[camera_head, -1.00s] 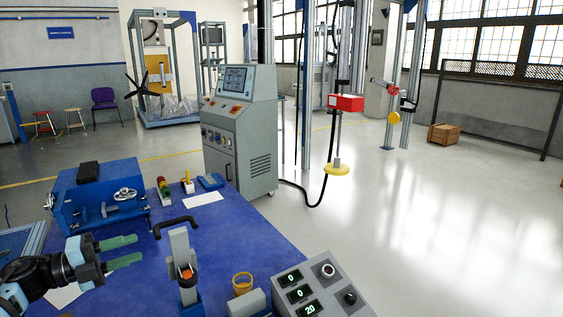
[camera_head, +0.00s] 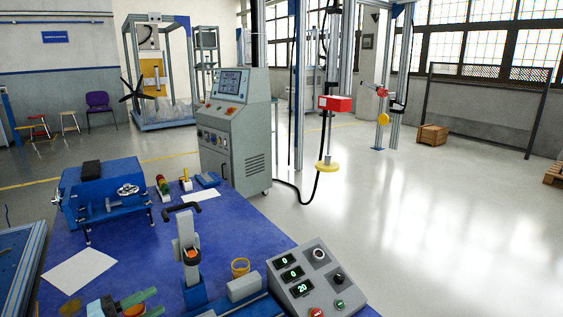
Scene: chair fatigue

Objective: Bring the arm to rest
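My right gripper is not in view.
A blue vise-like machine (camera_head: 104,196) stands farther back.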

